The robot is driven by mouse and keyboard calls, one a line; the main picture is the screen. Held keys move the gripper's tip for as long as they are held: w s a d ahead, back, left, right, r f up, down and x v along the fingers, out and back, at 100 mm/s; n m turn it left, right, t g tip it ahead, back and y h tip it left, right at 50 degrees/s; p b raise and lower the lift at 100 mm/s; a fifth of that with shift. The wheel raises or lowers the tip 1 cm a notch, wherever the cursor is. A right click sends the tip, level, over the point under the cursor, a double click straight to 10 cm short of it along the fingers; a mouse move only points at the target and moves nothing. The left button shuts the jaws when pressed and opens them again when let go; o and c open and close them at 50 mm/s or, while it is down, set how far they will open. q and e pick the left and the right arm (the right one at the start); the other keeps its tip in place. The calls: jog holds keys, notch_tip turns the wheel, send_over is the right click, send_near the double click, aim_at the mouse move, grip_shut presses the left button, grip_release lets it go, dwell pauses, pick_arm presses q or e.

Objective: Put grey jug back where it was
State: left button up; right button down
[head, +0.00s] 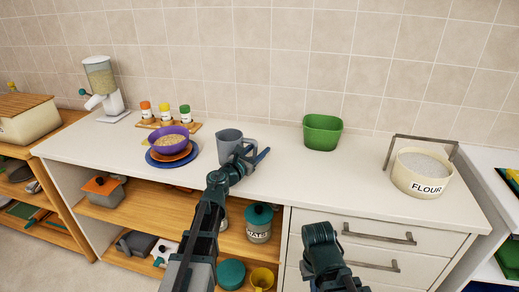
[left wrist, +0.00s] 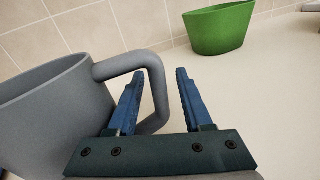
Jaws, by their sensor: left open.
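The grey jug (head: 231,143) stands upright on the white counter, right of the stacked bowls. It also shows large at the left of the left wrist view (left wrist: 50,115), with its handle towards me. My left gripper (head: 258,157) is open at the handle side of the jug. In the left wrist view the outer bar of the handle lies between its two blue fingers (left wrist: 160,98), with the left finger within the handle loop. My right arm's end (head: 320,237) is low in front of the drawers; its fingers are hidden.
A green container (head: 322,133) stands to the right, and a flour tub (head: 423,173) farther right. Spice jars (head: 165,113) stand behind. The counter between jug and green container is clear.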

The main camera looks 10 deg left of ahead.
pick_arm(q)
jog(key=v, duration=1.1)
jog(key=shift+s, duration=0.15)
jog(key=shift+f, duration=0.1)
